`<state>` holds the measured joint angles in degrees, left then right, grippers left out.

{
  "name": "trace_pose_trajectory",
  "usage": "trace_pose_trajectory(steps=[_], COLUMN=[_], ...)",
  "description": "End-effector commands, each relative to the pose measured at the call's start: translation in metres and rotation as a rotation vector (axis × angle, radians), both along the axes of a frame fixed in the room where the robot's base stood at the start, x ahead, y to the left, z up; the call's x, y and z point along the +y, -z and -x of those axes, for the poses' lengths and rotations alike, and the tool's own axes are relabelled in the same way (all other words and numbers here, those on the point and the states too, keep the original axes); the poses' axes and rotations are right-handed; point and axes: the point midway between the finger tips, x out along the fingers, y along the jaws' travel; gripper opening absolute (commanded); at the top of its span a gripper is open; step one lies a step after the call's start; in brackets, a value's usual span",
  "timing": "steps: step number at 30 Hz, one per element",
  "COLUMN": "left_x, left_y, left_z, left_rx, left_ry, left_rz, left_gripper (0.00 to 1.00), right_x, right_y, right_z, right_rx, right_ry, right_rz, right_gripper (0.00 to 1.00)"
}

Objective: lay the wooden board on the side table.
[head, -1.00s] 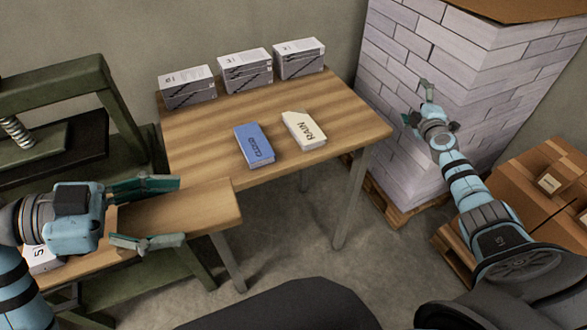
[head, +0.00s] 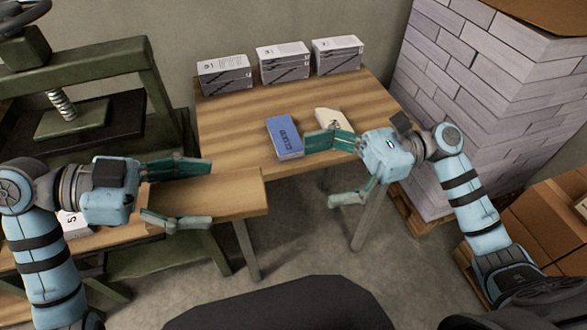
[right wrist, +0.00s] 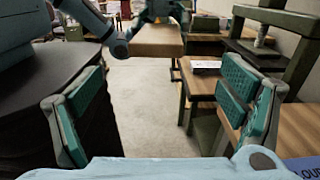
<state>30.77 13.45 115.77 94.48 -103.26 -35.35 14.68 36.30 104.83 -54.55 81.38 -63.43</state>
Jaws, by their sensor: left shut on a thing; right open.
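The wooden board (head: 238,196) is a thick light-brown slab, held out flat by my left gripper (head: 207,194). The gripper's two fingers are closed on its long edges, and it also shows in the right wrist view (right wrist: 155,42). My right gripper (head: 328,170) is open and empty, its fingers facing the board's free end with a gap between. A low wooden table (head: 90,253) at the left, partly hidden by my left arm, may be the side table. It also shows in the right wrist view (right wrist: 202,86).
A green press (head: 75,125) stands left. A tall white brick-patterned stack (head: 480,80) and cardboard boxes (head: 545,225) stand right.

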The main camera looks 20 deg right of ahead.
Motion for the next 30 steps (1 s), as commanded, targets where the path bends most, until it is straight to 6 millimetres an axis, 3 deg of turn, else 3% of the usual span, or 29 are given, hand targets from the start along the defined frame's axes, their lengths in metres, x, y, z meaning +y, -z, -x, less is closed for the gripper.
trace_pose_trajectory(steps=[5, 12, 18, 28, 30], left_x=[0.000, 0.000, 0.000, 0.000, 0.000], left_y=[0.000, 0.000, 0.000, 0.000, 0.000], left_z=[0.000, 0.000, 0.000, 0.000, 0.000], left_rx=[0.000, 0.000, 0.000, -0.001, 0.000], left_ry=[0.000, 0.000, 0.000, 0.000, 0.000], left_rz=[0.000, 0.000, 0.000, 0.001, 0.001], left_gripper=[0.33, 0.33, 0.33, 0.33, 0.33], right_x=[0.017, 0.076, 0.111, 0.119, 0.119], right_y=[0.000, -0.001, 0.000, 0.000, 0.000], right_z=[0.000, -0.001, -0.002, -0.002, -0.002], right_rx=[0.001, 0.001, 0.004, 0.005, 0.006], right_ry=[0.000, 0.003, 0.006, 0.008, 0.008], right_rz=[-0.003, -0.007, -0.003, 0.001, 0.001], right_gripper=[0.90, 0.90, 0.90, 0.90, 0.79])
